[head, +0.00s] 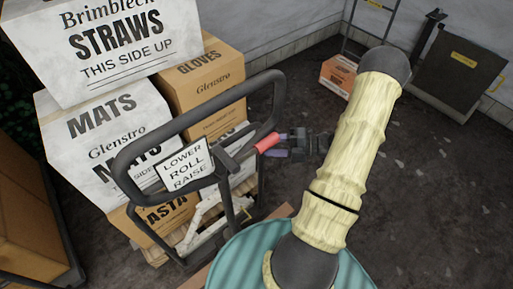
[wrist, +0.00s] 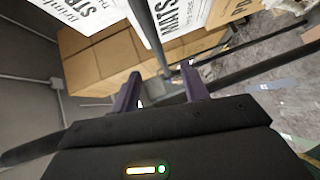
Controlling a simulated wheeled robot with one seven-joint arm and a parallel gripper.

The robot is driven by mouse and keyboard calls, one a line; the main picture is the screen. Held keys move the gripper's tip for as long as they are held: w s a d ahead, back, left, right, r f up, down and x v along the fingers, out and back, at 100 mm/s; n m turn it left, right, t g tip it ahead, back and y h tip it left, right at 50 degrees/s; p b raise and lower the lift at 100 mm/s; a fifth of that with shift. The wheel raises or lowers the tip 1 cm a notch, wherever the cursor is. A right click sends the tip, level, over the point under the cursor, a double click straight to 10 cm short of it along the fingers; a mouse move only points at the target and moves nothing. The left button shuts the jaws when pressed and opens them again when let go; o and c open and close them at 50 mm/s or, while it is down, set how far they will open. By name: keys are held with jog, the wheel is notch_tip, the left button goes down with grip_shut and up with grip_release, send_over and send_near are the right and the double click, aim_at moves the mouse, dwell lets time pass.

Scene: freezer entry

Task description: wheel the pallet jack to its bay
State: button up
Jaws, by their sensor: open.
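The pallet jack's dark looped handle (head: 276,98) stands upright at the centre-left of the head view, with a sign (head: 184,164) reading LOWER, ROLL, RAISE. A red-tipped control lever (head: 267,143) sticks out to the right of the sign. My gripper (head: 280,145) is just right of the red tip, its fingers towards it. In the wrist view my gripper (wrist: 160,88) shows two purple fingers spread apart, with a grey part of the jack (wrist: 155,92) beyond the gap. I cannot tell whether the fingers touch the lever. The jack's wheels and forks are hidden.
Boxes marked STRAWS (head: 135,45), MATS (head: 95,135) and GLOVES (head: 205,80) are stacked on a wooden pallet (head: 158,254) behind the handle. The dark floor at right is open.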

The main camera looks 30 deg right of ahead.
jog(key=b+v, duration=0.1)
jog(key=v, duration=0.7)
jog(key=shift+d, duration=0.4)
jog(key=shift+s, duration=0.1)
jog(key=w+a+b, duration=0.1)
jog(key=w+b, duration=0.1)
jog(key=w, duration=0.5)
jog(key=shift+a+b, duration=0.3)
jog(key=shift+a, duration=0.05)
jog(key=p+x, duration=0.2)
jog(key=x, duration=1.5)
jog(key=shift+w+a+p, duration=0.15)
jog(key=shift+a+p, duration=0.05)
jog(key=shift+p, duration=0.1)
jog(key=shift+r, duration=0.1)
